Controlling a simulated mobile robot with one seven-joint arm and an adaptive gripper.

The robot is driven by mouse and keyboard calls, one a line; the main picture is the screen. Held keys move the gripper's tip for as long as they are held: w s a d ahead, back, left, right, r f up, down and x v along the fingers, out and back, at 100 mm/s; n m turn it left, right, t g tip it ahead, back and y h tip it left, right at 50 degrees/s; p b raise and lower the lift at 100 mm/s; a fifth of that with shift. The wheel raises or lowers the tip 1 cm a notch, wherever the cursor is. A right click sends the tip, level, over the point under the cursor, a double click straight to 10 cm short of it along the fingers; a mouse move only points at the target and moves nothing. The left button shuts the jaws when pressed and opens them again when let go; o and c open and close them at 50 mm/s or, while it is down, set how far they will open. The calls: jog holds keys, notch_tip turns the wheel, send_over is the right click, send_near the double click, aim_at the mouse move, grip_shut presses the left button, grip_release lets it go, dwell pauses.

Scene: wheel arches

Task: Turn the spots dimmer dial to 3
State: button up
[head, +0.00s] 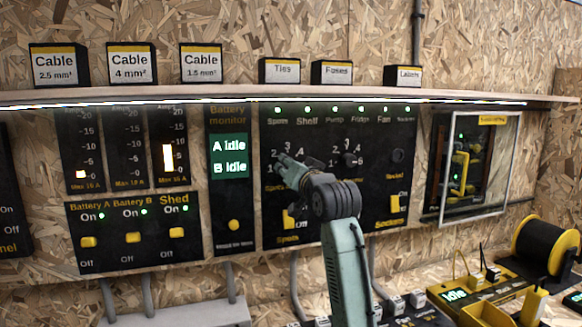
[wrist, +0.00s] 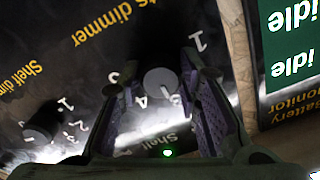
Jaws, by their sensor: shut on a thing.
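The spots dimmer dial (wrist: 162,82) is a round grey knob on the black panel. In the wrist view it sits between the two fingers of my gripper (wrist: 165,90), which is shut on it. Part of its printed scale shows around it, with a 1 and a 4 readable; the fingers hide other numbers. I cannot make out where its pointer stands. In the head view my gripper (head: 287,168) is at the panel's left dial and covers that dial. The words "ts dimmer" show beside it in the wrist view, upside down.
The shelf dimmer dial (head: 348,158) is to the right on the same panel; it also shows in the wrist view (wrist: 38,130). A yellow spots switch (head: 288,219) is below my gripper. The battery monitor (head: 229,157), reading "A Idle" and "B Idle", is to the left.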

jog(key=shift+r, duration=0.1)
dwell(0.3)
jog(key=o, duration=1.1)
jog(key=shift+o, duration=0.2)
jog(key=v, duration=1.2)
